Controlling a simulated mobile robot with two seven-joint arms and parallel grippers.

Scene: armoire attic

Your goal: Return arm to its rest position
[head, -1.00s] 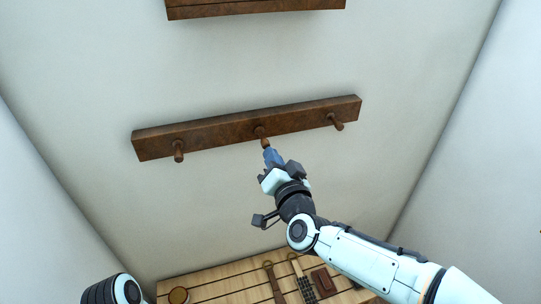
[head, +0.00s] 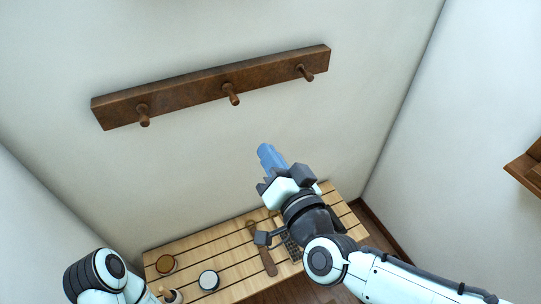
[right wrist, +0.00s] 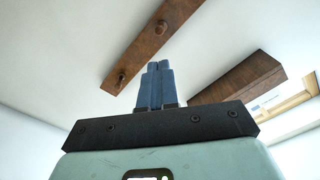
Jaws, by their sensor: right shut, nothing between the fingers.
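My right gripper (head: 267,154) is raised in front of the back wall, below the wooden peg rack (head: 215,83). Its blue fingers are shut together with nothing between them. In the right wrist view the closed fingers (right wrist: 154,86) point up toward the wall, and the rack (right wrist: 150,38) shows beyond them, apart from them. The rack has three pegs, all bare. My left arm shows only as a link at the lower left of the head view. Its gripper is out of the picture.
A slatted wooden table (head: 225,248) stands below, partly hidden by my right arm. On it are a round white-topped container (head: 209,281), a brown-topped one (head: 166,264) and a long brown item (head: 268,261). A wooden shelf (head: 526,168) is at the right edge.

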